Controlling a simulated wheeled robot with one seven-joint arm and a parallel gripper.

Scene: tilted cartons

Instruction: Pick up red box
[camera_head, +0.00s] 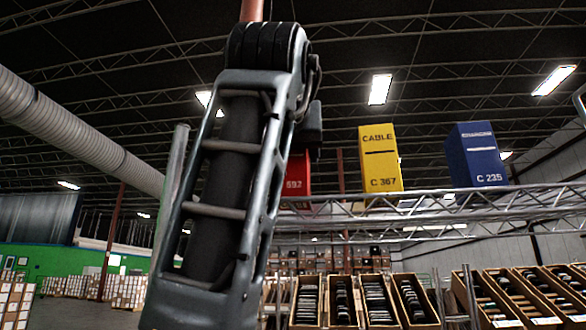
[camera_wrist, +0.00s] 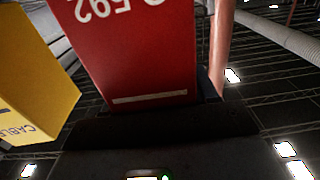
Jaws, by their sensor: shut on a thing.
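The red box (camera_wrist: 130,50) fills the upper middle of the wrist view, upside down, with white digits and a pale slot line. In the head view only a strip of the red box (camera_head: 297,180) shows behind my arm, left of the yellow carton. My gripper (camera_wrist: 148,106) is shut on the red box, close against its slotted end. A dark finger shows at the box's right side in the wrist view; the other finger is not clearly visible. In the head view my arm hides most of the grip.
A yellow carton (camera_head: 380,160) marked CABLE stands right of the red box and shows close by in the wrist view (camera_wrist: 32,85). A blue carton (camera_head: 476,155) stands further right. A metal truss (camera_head: 420,206) runs below them. Racks with bins (camera_head: 376,300) stand lower down.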

